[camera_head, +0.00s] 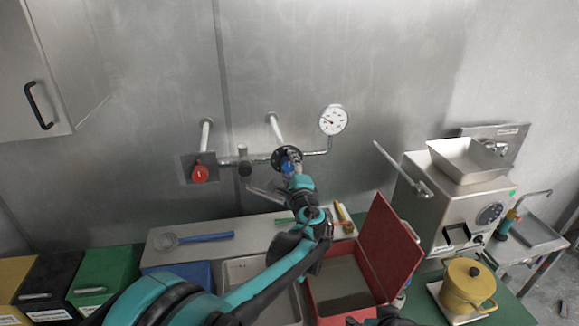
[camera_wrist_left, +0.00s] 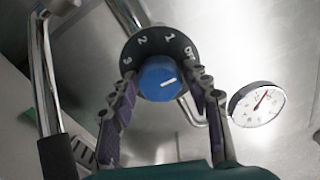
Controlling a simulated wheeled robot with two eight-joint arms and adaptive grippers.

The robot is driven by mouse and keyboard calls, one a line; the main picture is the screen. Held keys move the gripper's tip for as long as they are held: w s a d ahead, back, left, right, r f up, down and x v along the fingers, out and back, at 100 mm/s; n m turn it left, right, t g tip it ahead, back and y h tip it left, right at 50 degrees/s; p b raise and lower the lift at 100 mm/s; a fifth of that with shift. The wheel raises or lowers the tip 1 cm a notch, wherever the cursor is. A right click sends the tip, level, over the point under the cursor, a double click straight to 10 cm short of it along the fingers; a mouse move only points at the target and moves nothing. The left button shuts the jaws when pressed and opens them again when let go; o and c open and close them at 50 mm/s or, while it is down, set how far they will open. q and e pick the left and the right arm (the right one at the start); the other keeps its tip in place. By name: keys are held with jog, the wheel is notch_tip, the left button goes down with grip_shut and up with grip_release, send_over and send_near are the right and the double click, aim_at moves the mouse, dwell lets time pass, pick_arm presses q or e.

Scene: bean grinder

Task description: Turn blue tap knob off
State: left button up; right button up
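The blue tap knob (camera_wrist_left: 158,78) sits at the centre of a black dial plate (camera_wrist_left: 140,50) marked 1, 2, 3 and what looks like OFF. Its white pointer line points right in the left wrist view, a little below the OFF mark. My left gripper (camera_wrist_left: 163,82) is open, with one finger on each side of the knob; I cannot tell if either touches it. In the head view the left gripper (camera_head: 289,166) is at the wall dial and partly hides the blue knob. A dark part at the bottom edge may be my right gripper (camera_head: 378,318).
A red knob (camera_head: 200,174) is left on the same pipe, and a pressure gauge (camera_head: 333,120) is at upper right. Below are a metal shelf (camera_head: 245,229), an open red box (camera_head: 390,250) and a yellow pot (camera_head: 467,285). A steel machine (camera_head: 450,205) stands right.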

dwell(0.3)
pick_arm(q)
jog(key=s, duration=0.4)
jog(key=s+d, duration=0.1)
jog(key=s, duration=0.3)
jog(key=s+d, duration=0.1)
jog(key=s, duration=0.2)
jog(key=shift+s+d, duration=0.15)
jog(key=shift+s, duration=0.25)
jog(key=s+a+f+n+g+b, duration=0.2)
jog(key=s+a+f+n, duration=0.25)
jog(key=a, duration=0.25)
jog(key=s+a+f+n+g+y+b, duration=0.1)
jog(key=s+a+f+n+g+b, duration=0.1)
jog(key=s+a+f+n+g, duration=0.25)
jog(key=s+a+f+n+g+b, duration=0.1)
jog(key=s+a+f+n+b, duration=0.15)
jog(key=a+f, duration=0.45)
jog(key=s+f+n+g+h+b, duration=0.1)
jog(key=s+f+n, duration=0.1)
jog(key=s, duration=0.3)
jog(key=s+a+f+n+g+h+b, duration=0.1)
jog(key=s+f+n+h, duration=0.1)
jog(key=s+f+n, duration=0.1)
jog(key=s+a+f+n+g+h+b, duration=0.1)
jog(key=s+f, duration=0.3)
jog(key=s, duration=0.4)
jog(key=shift+f+n+b, duration=0.25)
jog(key=shift+n+b, duration=0.1)
jog(key=shift+n, duration=0.4)
